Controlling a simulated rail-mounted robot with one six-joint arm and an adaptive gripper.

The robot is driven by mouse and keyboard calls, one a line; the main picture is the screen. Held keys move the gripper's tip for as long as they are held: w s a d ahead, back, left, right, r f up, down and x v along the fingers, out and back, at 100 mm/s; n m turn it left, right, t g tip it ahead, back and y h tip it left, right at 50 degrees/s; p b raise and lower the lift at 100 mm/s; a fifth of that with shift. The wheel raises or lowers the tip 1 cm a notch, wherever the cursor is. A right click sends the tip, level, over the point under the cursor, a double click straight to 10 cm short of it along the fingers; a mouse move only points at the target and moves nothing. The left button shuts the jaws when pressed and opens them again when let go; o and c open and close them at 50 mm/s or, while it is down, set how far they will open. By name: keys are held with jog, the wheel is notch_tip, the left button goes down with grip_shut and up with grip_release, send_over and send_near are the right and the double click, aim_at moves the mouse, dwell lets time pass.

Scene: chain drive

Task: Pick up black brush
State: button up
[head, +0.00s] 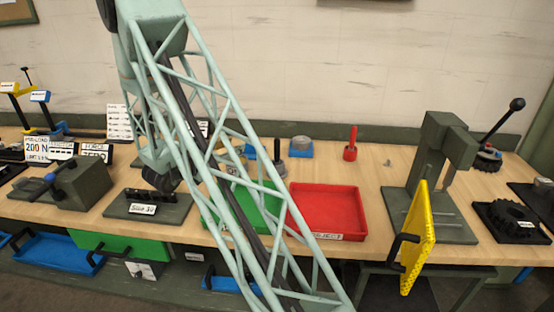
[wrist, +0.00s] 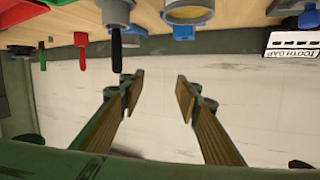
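In the head view my arm's links hide much of the gripper area.
A red brush (head: 351,146) stands to the right. A red tray (head: 327,212) and a partly hidden green tray (head: 262,206) lie in front. A blue-based part (head: 300,149) stands close beside the black brush. A tall green press (head: 440,155) stands at right.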

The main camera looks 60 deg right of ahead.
aim_at(275, 143)
jog(key=s+d+f+m+g+h, duration=0.1)
jog(key=s+d+f+g+h, duration=0.1)
jog(key=s, duration=0.5)
jog(key=shift+s+d+f+g, duration=0.35)
jog(key=shift+d+f+g, duration=0.15)
jog(key=shift+g, duration=0.6)
jog(key=shift+s+d+b, duration=0.15)
jog(key=shift+s+d, duration=0.05)
jog(key=shift+d, duration=1.2)
jog(key=shift+s+d+b, duration=0.15)
jog(key=shift+d, duration=1.25)
jog(key=shift+s+d+b, duration=0.15)
jog(key=shift+s+d, duration=0.05)
jog(key=shift+d, duration=1.2)
jog(key=shift+d, duration=0.15)
jog(key=shift+s+d+f+b, duration=0.1)
jog(key=shift+d+b, duration=0.1)
jog(key=shift+d, duration=0.6)
jog(key=shift+s+d+b, duration=0.1)
jog(key=shift+d+b, duration=0.05)
jog(key=shift+d, duration=0.7)
jog(key=shift+s+d+f+b, duration=0.1)
jog(key=shift+d+b, duration=0.1)
jog(key=shift+d, duration=0.6)
jog(key=shift+r, duration=0.1)
jog(key=c, duration=0.9)
